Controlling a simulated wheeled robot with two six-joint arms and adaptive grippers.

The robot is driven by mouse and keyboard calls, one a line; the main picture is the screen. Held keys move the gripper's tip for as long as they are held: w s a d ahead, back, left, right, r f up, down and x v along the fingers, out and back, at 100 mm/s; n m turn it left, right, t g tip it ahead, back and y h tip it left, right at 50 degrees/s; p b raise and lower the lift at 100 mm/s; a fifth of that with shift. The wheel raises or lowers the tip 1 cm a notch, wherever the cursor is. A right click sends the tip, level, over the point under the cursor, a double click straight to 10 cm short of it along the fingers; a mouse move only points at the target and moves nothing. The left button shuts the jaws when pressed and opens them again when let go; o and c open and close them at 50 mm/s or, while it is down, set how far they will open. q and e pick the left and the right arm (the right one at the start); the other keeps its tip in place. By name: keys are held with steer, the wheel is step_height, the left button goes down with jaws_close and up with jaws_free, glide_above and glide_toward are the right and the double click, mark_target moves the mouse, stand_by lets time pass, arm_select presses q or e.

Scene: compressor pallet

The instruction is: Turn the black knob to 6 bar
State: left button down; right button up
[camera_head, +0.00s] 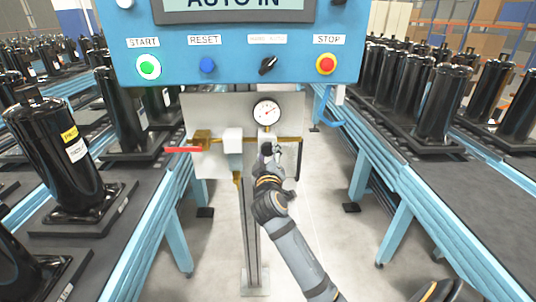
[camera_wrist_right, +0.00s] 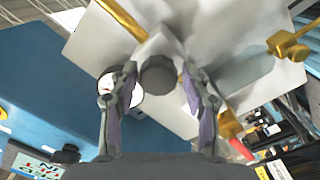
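The black knob (camera_wrist_right: 158,75) shows in the right wrist view as a dark round cylinder on a pale fitting at the metal plate. My right gripper (camera_wrist_right: 159,84) is open, with one finger on each side of the knob and visible gaps to both. The gauge's needle is too small to read. In the wrist view the gauge (camera_wrist_right: 137,96) is partly hidden behind a finger. My left gripper is not in view.
A blue control panel (camera_head: 225,68) with buttons and a small black selector hangs above the gauge plate (camera_head: 200,110). Brass pipework and a red lever (camera_head: 183,150) lie left of the gripper. Conveyors with black compressors (camera_head: 440,100) stand on both sides.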

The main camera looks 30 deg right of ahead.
steer(key=shift+o, duration=0.8)
steer(key=v, duration=0.7)
steer(key=shift+s, duration=0.25)
steer(key=shift+a, duration=0.15)
